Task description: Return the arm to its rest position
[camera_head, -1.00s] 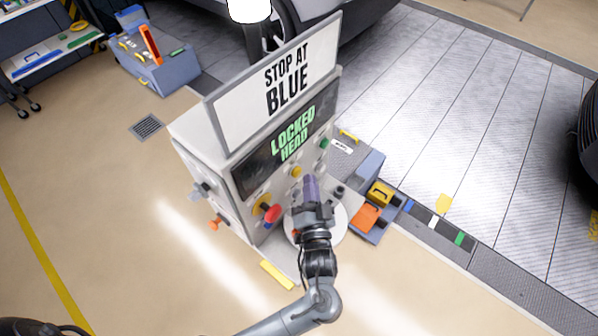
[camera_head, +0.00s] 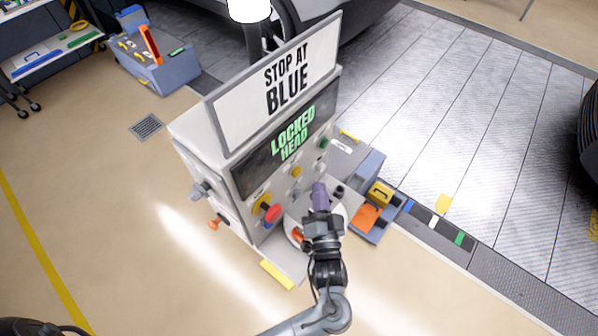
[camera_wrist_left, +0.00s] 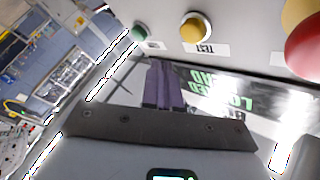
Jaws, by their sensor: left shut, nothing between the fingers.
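My left gripper (camera_head: 320,190) is in front of the coolant machine (camera_head: 215,150), over the round white plate at its base. Its purple-grey fingers are together with nothing between them; they also show closed in the left wrist view (camera_wrist_left: 165,85). The machine has a "STOP AT BLUE" sign (camera_head: 287,78) on top and a screen (camera_head: 290,138) reading "LOCKED HEAD". In the left wrist view, a yellow knob (camera_wrist_left: 195,28) above a "TEST" label and a large red button (camera_wrist_left: 308,48) are ahead of the fingers, apart from them. My right gripper is not in view.
A grey tray (camera_head: 378,236) with a yellow block (camera_head: 380,193) and an orange block (camera_head: 366,217) stands right of the machine.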

